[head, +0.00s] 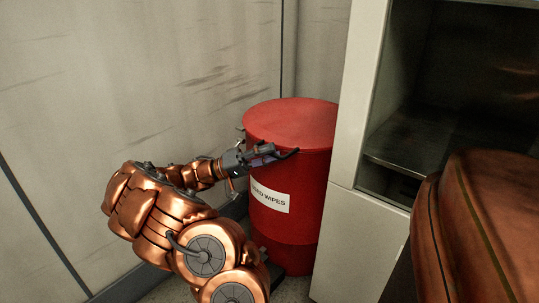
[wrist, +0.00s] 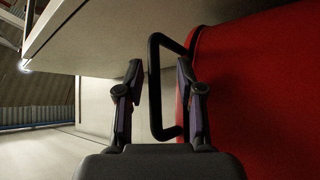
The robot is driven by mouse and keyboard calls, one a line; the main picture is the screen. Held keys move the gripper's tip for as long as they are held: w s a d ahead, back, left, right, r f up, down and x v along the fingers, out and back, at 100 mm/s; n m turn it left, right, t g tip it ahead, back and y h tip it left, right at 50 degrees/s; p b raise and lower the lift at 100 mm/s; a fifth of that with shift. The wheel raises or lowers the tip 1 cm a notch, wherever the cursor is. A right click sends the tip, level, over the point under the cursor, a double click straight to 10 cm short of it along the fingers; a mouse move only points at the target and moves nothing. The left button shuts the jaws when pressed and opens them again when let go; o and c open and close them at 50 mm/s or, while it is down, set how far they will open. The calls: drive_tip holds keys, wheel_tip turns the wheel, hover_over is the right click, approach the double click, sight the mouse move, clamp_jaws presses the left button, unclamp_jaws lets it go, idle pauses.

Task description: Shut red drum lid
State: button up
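The red drum (head: 289,215) stands upright in the corner, with a white label reading "WIPES" in part on its front. Its red lid (head: 292,119) lies across the top and looks down on the rim; I cannot tell if a small gap is left. My gripper (head: 272,155) is at the drum's front, just below lid level. In the wrist view my gripper (wrist: 160,72) is open, with one finger on each side of a black loop handle (wrist: 154,90) beside the red surface. The fingers look apart from the handle's near bar. The handle is mostly hidden in the head view.
A pale cabinet (head: 362,235) with an open dark shelf (head: 415,150) stands close on the drum's right. A stained pale wall (head: 130,80) is behind and to the left. Some floor shows at the bottom left of the drum.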

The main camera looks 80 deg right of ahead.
wheel_tip(320, 180, up, 10)
drive_tip(key=shift+f, duration=0.15)
idle(0.3)
drive_tip(key=shift+f, duration=0.1)
